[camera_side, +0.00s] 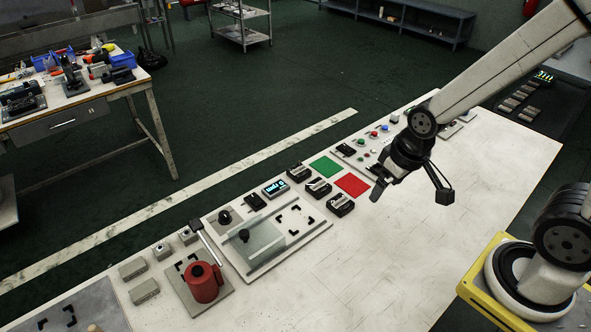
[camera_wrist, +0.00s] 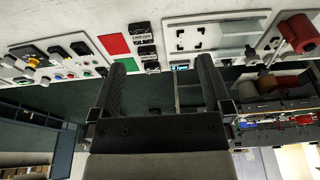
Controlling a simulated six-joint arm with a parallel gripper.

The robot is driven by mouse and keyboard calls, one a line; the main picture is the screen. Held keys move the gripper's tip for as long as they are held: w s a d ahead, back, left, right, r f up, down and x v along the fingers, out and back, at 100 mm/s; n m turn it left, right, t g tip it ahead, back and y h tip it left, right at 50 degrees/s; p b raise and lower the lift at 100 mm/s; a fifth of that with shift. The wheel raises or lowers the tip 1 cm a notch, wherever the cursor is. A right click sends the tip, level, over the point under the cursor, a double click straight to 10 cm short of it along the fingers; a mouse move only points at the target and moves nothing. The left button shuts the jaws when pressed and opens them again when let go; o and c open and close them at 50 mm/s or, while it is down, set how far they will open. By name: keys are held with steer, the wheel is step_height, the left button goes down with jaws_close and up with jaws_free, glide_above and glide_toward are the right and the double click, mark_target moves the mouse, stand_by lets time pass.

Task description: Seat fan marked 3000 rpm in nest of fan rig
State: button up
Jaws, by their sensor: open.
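Three black blocks with pale labels, which look like the fans, sit in a row on the bench: far one (camera_side: 299,172), middle one (camera_side: 318,187) and near one (camera_side: 340,205). They also show in the wrist view (camera_wrist: 142,28). The labels are too small to read, so I cannot tell which is 3000 rpm. Left of them is a pale rig plate (camera_side: 262,272) with a clear cover (camera_side: 258,243) and a nest outlined by black corner marks (camera_side: 294,219), seen empty. My gripper (camera_side: 377,190) is open and empty above the bench, right of the blocks; its fingers frame the wrist view (camera_wrist: 162,72).
A lit display (camera_side: 275,187) stands behind the rig plate. A green square (camera_side: 325,167) and red square (camera_side: 352,185) lie beside the blocks. A red cylinder (camera_side: 202,284) with a lever stands left. A button panel (camera_side: 370,140) is behind my gripper. The bench's front right is clear.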

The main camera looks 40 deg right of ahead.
steer(key=shift+w, duration=0.1)
steer(key=n+g, duration=0.3)
steer(key=n, duration=1.4)
glide_above(319, 185)
steer(key=f, duration=1.3)
steer(key=shift+s+f, duration=0.25)
steer(key=shift+w+f+n, duration=0.2)
steer(key=shift+f+n, duration=0.15)
steer(key=shift+n, duration=0.15)
steer(key=shift+f, duration=3.9)
steer(key=c, duration=1)
